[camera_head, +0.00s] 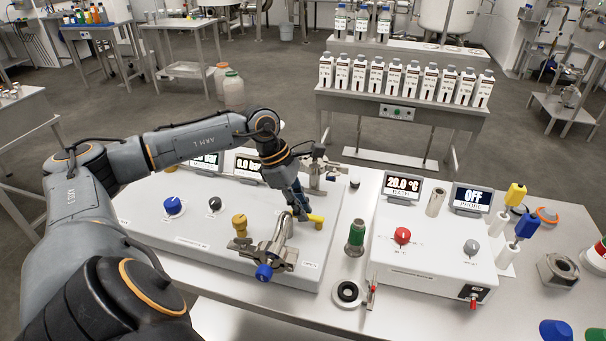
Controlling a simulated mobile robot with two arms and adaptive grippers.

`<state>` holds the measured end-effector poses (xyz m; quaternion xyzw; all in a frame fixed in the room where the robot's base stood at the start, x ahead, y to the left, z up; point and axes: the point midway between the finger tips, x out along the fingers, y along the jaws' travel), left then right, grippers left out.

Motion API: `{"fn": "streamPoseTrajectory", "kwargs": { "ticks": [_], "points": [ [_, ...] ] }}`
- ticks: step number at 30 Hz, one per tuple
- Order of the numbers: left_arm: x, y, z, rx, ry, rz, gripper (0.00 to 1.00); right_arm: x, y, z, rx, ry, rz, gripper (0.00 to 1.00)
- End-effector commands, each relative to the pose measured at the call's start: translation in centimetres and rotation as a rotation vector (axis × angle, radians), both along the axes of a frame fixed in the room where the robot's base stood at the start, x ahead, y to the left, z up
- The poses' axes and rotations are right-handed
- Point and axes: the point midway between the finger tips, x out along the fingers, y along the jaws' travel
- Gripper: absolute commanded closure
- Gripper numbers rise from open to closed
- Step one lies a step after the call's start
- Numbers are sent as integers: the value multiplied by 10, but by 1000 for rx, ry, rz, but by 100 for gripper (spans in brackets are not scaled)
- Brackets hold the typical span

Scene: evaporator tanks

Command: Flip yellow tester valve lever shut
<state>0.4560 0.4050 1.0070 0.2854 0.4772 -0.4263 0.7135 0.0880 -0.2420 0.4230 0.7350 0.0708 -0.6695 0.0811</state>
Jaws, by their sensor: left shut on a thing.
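The yellow tester valve lever (316,219) shows at the right part of the long white tester box (180,213). My left gripper (303,214) reaches down to it from above and is shut at the lever, with its fingers partly hiding it. The yellow end sticks out to the right of the fingers. A metal pipe piece with a blue knob (264,272) and a yellow-brown knob (239,224) stand in front of the gripper. My right gripper is not in view.
A second white box (430,245) with red and grey knobs stands to the right. Displays (247,163) stand behind my left arm. White bottles (393,76) line a rear table.

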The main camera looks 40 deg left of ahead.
Motion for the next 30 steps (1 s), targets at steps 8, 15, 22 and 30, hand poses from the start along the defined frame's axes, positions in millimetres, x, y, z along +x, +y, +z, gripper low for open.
{"fn": "streamPoseTrajectory", "kwargs": {
  "ticks": [8, 15, 22, 30],
  "points": [
    [2, 0, 1, -2, -4, -14, 100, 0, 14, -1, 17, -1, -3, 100],
    [2, 0, 1, -2, -5, -14, 77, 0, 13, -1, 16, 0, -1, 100],
    [1, 0, 1, -1, -2, -14, 62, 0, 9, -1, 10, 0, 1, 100],
    [0, 3, 8, 0, -2, -12, 62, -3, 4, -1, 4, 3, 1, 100]
  ]
}}
